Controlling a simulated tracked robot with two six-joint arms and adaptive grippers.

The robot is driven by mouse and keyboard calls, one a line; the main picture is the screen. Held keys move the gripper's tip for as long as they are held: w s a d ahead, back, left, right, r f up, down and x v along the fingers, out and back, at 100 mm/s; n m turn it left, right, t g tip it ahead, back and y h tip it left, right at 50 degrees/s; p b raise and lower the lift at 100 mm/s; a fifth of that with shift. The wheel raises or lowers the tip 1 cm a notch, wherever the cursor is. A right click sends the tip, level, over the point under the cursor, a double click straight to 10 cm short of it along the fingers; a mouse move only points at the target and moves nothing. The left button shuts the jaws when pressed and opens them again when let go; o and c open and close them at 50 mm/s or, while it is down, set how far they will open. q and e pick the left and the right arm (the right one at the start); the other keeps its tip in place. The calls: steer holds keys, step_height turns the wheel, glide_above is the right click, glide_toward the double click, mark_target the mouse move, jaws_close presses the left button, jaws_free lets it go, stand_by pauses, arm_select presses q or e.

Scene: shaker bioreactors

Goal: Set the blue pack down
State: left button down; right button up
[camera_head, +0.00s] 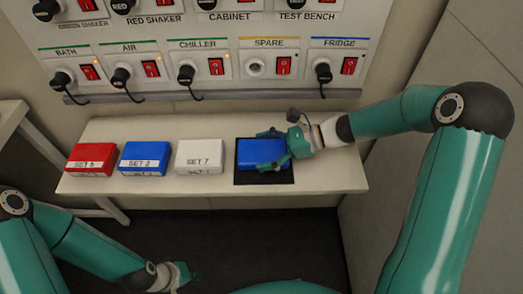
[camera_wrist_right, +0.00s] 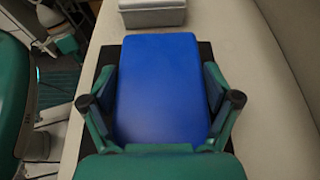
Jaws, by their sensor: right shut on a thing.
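The blue pack (camera_head: 250,152) is over the black mat (camera_head: 262,179) at the right part of the table in the head view. It lies flat, long side along the mat. I cannot tell whether it touches the mat or hangs just above it. My right gripper (camera_head: 270,150) is shut on the blue pack from the right, with one finger along each long side. In the right wrist view the pack (camera_wrist_right: 160,85) sits between both fingers, with black mat edges (camera_wrist_right: 204,50) showing around it. My left gripper (camera_head: 186,275) is low, away from the table; its fingers are too small to read.
A white pack (camera_head: 199,157), a second blue pack (camera_head: 144,158) and a red pack (camera_head: 90,159) stand in a row left of the mat on the pale table (camera_head: 320,176). A wall panel with plugs and red switches (camera_head: 216,66) is behind the table.

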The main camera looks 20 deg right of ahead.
steer(key=shift+f, duration=0.1)
steer(key=o, duration=1.1)
steer(key=shift+o, duration=0.2)
steer(key=b+v, duration=0.1)
steer(key=v, duration=1.1)
steer(key=shift+s, duration=0.1)
